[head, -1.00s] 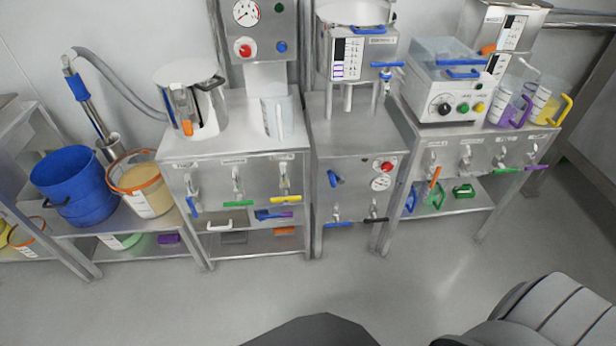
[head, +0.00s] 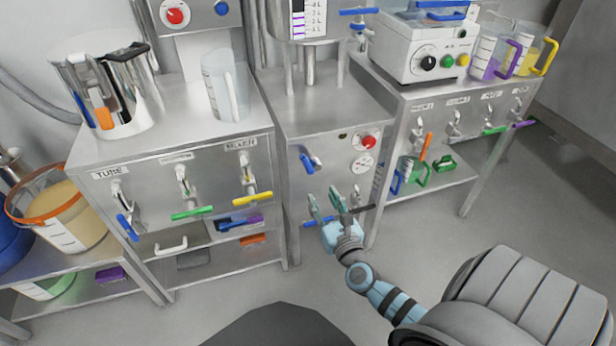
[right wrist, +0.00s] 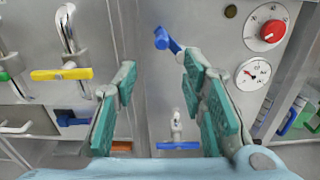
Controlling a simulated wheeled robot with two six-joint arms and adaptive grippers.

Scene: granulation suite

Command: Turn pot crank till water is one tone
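My right gripper (head: 327,204) is open and empty in front of the middle steel cabinet (head: 300,120). In the right wrist view its green-padded fingers (right wrist: 160,66) are spread, with a blue crank handle (right wrist: 168,40) just beyond and between their tips, apart from them. The same blue crank (head: 311,162) shows on the cabinet front in the head view. A vessel with a level scale (head: 304,18) stands above this cabinet, cut off by the top edge. A steel pot (head: 135,85) stands on the left bench. I cannot make out any water or its tone. My left gripper is not in view.
A red knob (head: 369,142) and a dial (head: 362,163) sit right of the crank. Below are taps with blue (head: 318,221) and black handles. The left bench has taps with blue, green and yellow (head: 252,198) handles. The floor in front is clear.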

